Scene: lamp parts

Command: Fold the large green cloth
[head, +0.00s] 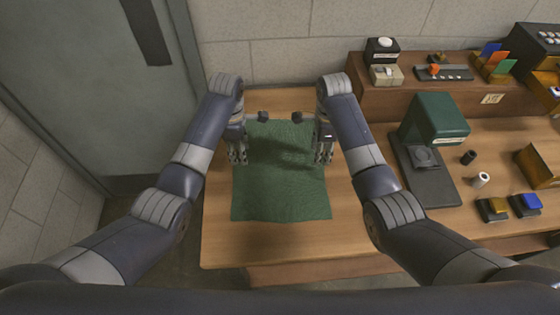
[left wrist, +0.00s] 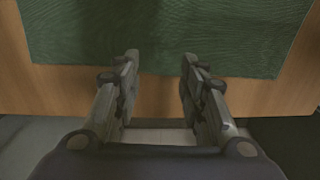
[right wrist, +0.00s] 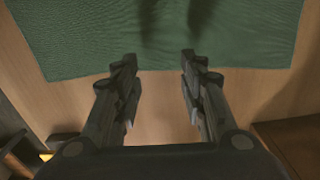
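The large green cloth (head: 281,198) lies spread out nearly flat on the wooden table, with shadows of my arms across its far half. Its edge also shows in the left wrist view (left wrist: 230,40) and in the right wrist view (right wrist: 85,45). My left gripper (head: 238,156) is over the cloth's left edge, toward the far half. It is open and empty, its fingers apart in the left wrist view (left wrist: 159,66). My right gripper (head: 323,156) is over the cloth's right edge at the same depth. It is open and empty, its fingers apart in the right wrist view (right wrist: 160,62).
Bare table (head: 235,240) shows around the cloth. To the right stand a green-and-black machine (head: 433,120), small dark and white cylinders and small blocks. A raised wooden shelf (head: 400,98) with small items is at the back right. A wall is close behind.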

